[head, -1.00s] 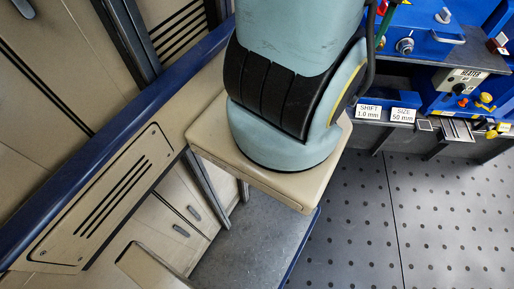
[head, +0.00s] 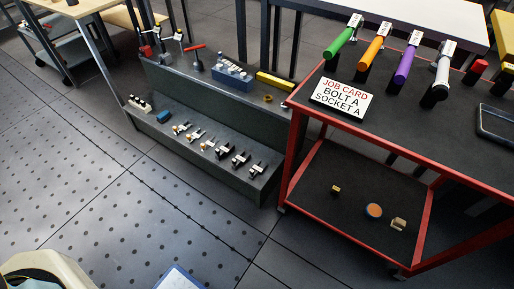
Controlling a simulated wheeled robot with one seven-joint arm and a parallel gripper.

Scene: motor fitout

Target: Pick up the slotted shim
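I cannot make out a slotted shim for certain in the head view. Several small metal and black pieces (head: 215,146) sit in a row on the lower step of a grey stepped bench (head: 190,150), too small to tell apart. My gripper is not in view.
A red cart (head: 292,160) at the right carries a job card (head: 342,98) reading "BOLT A SOCKET A" and several coloured-handled tools. Its lower shelf (head: 340,175) holds a few small parts. A blue block (head: 232,77) stands on the bench.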

